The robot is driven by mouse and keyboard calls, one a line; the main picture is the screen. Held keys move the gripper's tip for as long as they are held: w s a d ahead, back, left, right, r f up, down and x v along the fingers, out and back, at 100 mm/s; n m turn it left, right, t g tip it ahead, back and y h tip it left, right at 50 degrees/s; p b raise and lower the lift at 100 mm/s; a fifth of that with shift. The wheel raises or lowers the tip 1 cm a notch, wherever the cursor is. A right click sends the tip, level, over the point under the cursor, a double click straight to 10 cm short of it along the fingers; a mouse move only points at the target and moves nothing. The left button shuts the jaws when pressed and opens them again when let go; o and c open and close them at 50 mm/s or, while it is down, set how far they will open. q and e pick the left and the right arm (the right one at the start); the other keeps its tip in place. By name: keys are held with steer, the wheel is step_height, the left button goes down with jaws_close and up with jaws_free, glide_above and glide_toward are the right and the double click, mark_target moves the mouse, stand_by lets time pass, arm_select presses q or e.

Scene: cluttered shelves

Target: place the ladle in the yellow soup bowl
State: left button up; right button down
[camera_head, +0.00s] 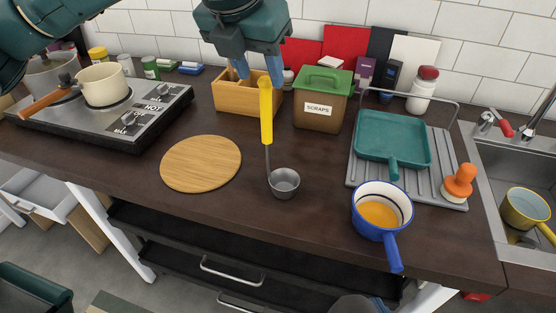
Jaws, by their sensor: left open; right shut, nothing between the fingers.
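The ladle has a yellow handle (266,112) and a grey metal cup (284,184). Its cup is at the counter top and its handle points up. My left gripper (259,70) is open, pointing down at the top of the handle; whether the handle is between its fingers I cannot tell. A blue pan (368,224) with yellow-orange soup (380,213) stands at the counter's front right. A yellow vessel (526,207) lies in the sink. I cannot tell which is the yellow soup bowl. My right gripper is not visible.
A round wooden board (201,163) lies left of the ladle. Behind are a wooden box (232,102) and a scraps bin (322,118). A hot plate (150,110) is at left.

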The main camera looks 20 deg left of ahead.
mark_target(268, 97)
arm_select(q)
steer(key=shift+p+x, duration=0.55)
steer(key=shift+x, duration=3)
steer(key=shift+w, duration=0.1)
steer(key=shift+c, duration=0.4)
steer(key=shift+r, duration=0.1)
jaws_close()
